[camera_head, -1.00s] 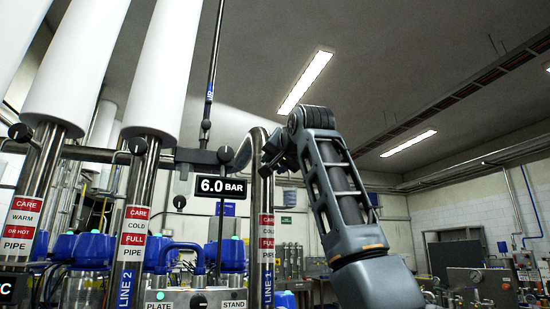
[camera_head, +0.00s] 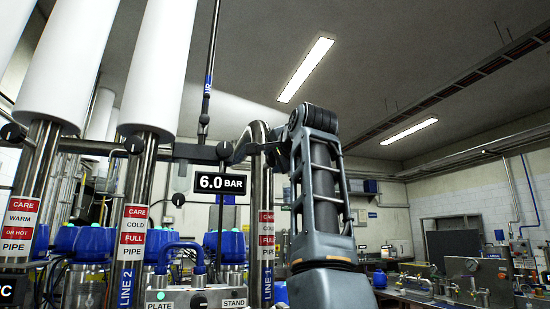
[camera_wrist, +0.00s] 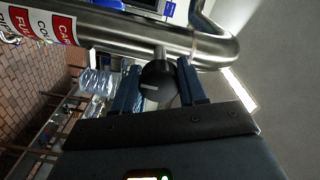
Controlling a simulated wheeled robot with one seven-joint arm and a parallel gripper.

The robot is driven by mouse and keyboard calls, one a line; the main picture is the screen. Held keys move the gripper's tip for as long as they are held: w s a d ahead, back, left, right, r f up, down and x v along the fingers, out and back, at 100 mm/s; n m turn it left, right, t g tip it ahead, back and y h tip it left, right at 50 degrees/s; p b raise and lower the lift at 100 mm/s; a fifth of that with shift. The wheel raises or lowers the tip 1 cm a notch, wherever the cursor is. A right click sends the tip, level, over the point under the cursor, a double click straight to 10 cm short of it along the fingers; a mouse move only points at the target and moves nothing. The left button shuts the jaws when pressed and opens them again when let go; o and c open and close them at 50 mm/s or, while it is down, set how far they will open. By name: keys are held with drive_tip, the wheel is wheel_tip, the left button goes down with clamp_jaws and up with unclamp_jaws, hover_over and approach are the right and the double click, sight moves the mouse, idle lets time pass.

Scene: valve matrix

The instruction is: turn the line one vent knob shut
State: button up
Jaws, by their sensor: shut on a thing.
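In the wrist view a dark round knob (camera_wrist: 157,82) with a short white mark sits on a short stem against a shiny metal pipe (camera_wrist: 125,38). My gripper (camera_wrist: 158,78) has its two blue fingers on either side of the knob and is shut on it. The white mark lies roughly along the pipe, across the line of the fingers. In the head view the LINE 1 pipe (camera_head: 262,190) stands left of my arm. There my gripper and the held knob cannot be clearly made out beside the pipe's bent top.
The LINE 2 pipe (camera_head: 133,220) stands further left. A 6.0 BAR display (camera_head: 221,184) hangs between the two pipes. Blue-topped valves (camera_head: 90,243) and a PLATE STAND box (camera_head: 205,300) are below. A bench with equipment (camera_head: 480,275) is at the right.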

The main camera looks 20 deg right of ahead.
drive_tip(key=shift+d, duration=0.15)
drive_tip(key=o, duration=1.1)
drive_tip(key=shift+c, duration=0.2)
drive_tip(key=s+b, duration=0.2)
drive_tip(key=s, duration=0.5)
drive_tip(key=shift+s, duration=0.4)
